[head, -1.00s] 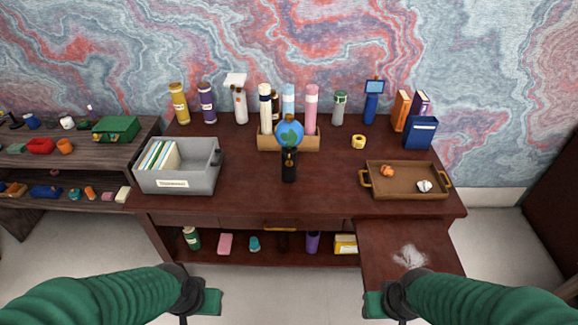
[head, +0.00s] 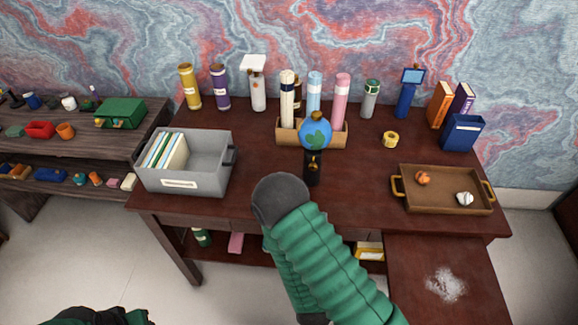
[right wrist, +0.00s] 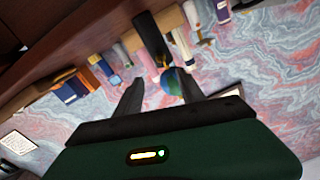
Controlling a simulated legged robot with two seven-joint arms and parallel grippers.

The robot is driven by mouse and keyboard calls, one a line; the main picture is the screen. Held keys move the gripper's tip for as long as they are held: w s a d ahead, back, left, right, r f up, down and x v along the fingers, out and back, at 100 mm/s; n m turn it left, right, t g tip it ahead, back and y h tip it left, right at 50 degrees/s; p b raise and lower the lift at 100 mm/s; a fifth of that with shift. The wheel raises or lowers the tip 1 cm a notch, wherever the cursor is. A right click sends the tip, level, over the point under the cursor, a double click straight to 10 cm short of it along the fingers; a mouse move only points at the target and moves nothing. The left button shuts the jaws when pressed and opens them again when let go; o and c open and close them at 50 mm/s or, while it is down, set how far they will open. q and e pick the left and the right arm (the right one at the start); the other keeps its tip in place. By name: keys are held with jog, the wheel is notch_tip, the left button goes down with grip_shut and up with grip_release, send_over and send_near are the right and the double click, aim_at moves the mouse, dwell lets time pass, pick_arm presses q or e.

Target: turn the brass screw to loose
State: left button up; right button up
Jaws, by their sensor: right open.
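A blue and green globe (head: 315,133) stands on a black stand (head: 312,178) near the middle of the desk. A small brass spot, seemingly the brass screw (head: 313,165), shows on the front of the stand. My right arm reaches up to just left of and in front of the stand; its gripper is hidden in the head view. In the right wrist view my right gripper (right wrist: 160,90) is open and empty, with the globe (right wrist: 172,84) and dark stand (right wrist: 150,36) beyond its fingers. Only a bit of my left arm shows at bottom left.
A grey file box (head: 208,181) stands left, a brown tray (head: 447,204) with two small objects right. Several bottles and a wooden holder (head: 287,137) stand behind the globe. A yellow tape roll (head: 390,139) lies right of it.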

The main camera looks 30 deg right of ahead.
jog(key=b, duration=0.6)
send_near(313, 169)
jog(key=x, duration=0.7)
jog(key=shift+w+d, duration=0.15)
jog(key=shift+w, duration=0.15)
jog(key=shift+w+d+f, duration=0.1)
jog(key=shift+w+d, duration=0.15)
jog(key=shift+w, duration=0.05)
grip_shut()
